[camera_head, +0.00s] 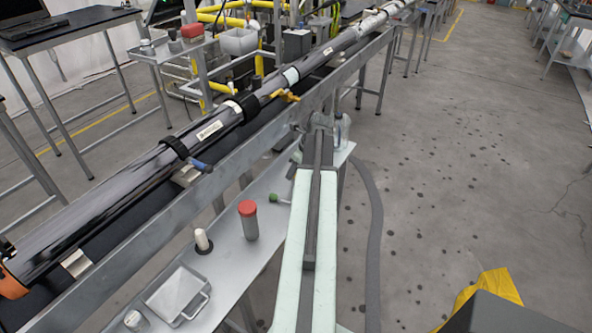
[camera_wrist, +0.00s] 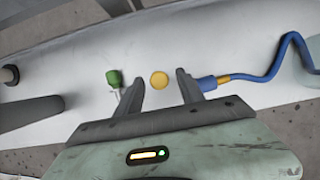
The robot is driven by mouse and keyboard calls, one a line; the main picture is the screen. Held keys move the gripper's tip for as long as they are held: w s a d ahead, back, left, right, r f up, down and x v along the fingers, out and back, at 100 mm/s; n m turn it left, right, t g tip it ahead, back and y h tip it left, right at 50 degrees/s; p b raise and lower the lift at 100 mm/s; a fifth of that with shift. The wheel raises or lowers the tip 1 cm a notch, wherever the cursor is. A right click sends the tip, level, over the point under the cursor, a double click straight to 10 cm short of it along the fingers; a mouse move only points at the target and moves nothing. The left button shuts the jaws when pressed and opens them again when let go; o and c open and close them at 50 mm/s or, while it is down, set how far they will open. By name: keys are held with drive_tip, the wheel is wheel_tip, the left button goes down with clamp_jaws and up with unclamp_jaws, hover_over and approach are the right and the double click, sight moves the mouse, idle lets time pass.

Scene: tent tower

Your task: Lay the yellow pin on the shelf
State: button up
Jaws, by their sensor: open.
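My gripper (camera_wrist: 159,76) is open in the wrist view, pointing at the pale metal shelf (camera_wrist: 75,62). A round yellow disc (camera_wrist: 159,79) shows between its two fingertips, with a gap on either side. It may be the yellow pin seen end-on; its shaft is not visible, and I cannot tell its height above the shelf. A green-headed pin (camera_wrist: 113,78) is just left of the left finger; it lies on the shelf in the head view (camera_head: 275,198). A yellow-orange handle (camera_head: 285,95) shows beside the long dark tube in the head view.
A blue connector (camera_wrist: 208,83) with a blue cable is close to the right finger.

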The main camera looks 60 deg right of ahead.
drive_tip(key=shift+r, duration=0.1)
drive_tip(key=shift+r+p, duration=0.25)
drive_tip(key=shift+p, duration=0.1)
drive_tip(key=p+v, duration=1)
drive_tip(key=v, duration=0.1)
drive_tip(key=shift+s+r+p, duration=0.25)
drive_tip(key=shift+p, duration=0.1)
